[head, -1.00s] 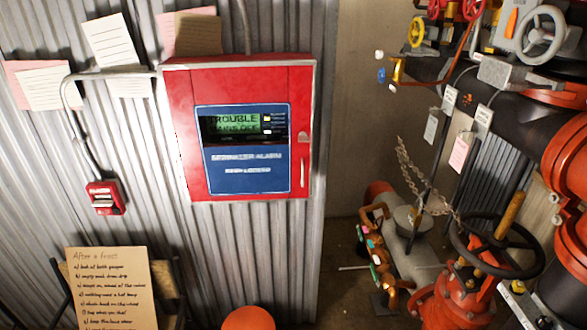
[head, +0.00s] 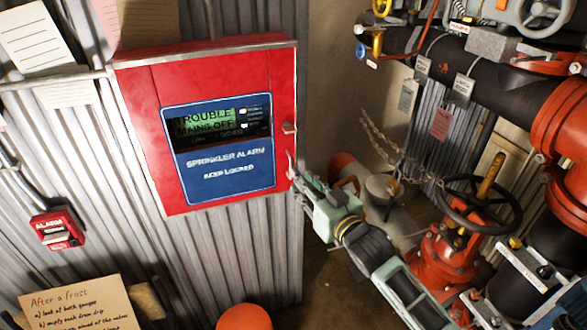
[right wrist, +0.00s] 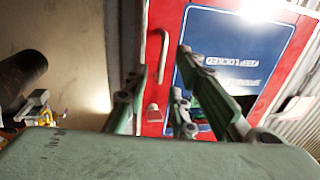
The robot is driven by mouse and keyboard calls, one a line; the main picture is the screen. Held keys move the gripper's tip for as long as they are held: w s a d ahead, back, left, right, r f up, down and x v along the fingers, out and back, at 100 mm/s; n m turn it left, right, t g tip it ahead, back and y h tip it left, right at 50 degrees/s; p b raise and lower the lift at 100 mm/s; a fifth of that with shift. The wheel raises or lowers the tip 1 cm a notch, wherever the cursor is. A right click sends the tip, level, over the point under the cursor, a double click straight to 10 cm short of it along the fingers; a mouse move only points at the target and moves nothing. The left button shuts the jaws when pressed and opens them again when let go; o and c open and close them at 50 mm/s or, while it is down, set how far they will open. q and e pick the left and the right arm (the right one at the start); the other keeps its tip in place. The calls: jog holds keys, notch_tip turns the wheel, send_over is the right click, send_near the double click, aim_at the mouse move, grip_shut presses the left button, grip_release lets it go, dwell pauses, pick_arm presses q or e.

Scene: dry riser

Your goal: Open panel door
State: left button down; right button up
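The red alarm panel (head: 145,120) hangs on the corrugated wall, its door closed. A blue plate (head: 225,170) on the door reads "SPRINKLER ALARM KEEP LOCKED" below a lit green display (head: 205,122). The upright door handle (head: 291,165) is at the right edge, below a small latch (head: 289,128). My right gripper (head: 299,178) is at the handle, with its fingertips partly hard to make out. In the right wrist view, the handle (right wrist: 163,50) shows between the spread fingers of my right gripper (right wrist: 163,58); contact cannot be told. My left gripper is out of view.
Pipes and an orange valve with a dark handwheel (head: 480,205) stand at right, near my right arm. A chain (head: 385,145) hangs behind. A red alarm pull box (head: 58,228) is at left, above a handwritten note (head: 80,305). An orange round top (head: 244,317) is below the panel.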

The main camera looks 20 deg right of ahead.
jog(key=shift+p+x, duration=0.5)
jog(key=shift+x, duration=2.25)
jog(key=shift+a, duration=0.2)
jog(key=shift+c, duration=0.2)
grip_shut()
